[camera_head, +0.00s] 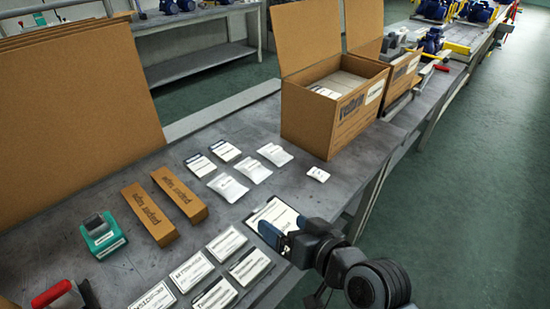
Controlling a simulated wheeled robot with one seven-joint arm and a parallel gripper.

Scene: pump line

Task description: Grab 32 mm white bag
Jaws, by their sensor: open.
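Several small white bags lie flat on the grey bench in the middle of the view. Two plump white ones are a white bag (228,187) and a white bag (253,170). Behind them are a white bag (275,154) and two flatter packets with dark top bands, a packet (200,166) and a packet (225,150). A smaller white bag (318,174) lies alone to the right. Their size print is too small to read, so I cannot tell which is 32 mm. My gripper (277,234) is open and empty, over a white sheet (273,213), nearer than the bags and apart from them.
An open carton (308,120) holding packets stands behind the bags. Two long brown boxes (164,213) and a green device (102,236) are at left. Several white printed cards (226,243) lie in front, beside a red-handled tool (52,294). Cardboard panels stand back left.

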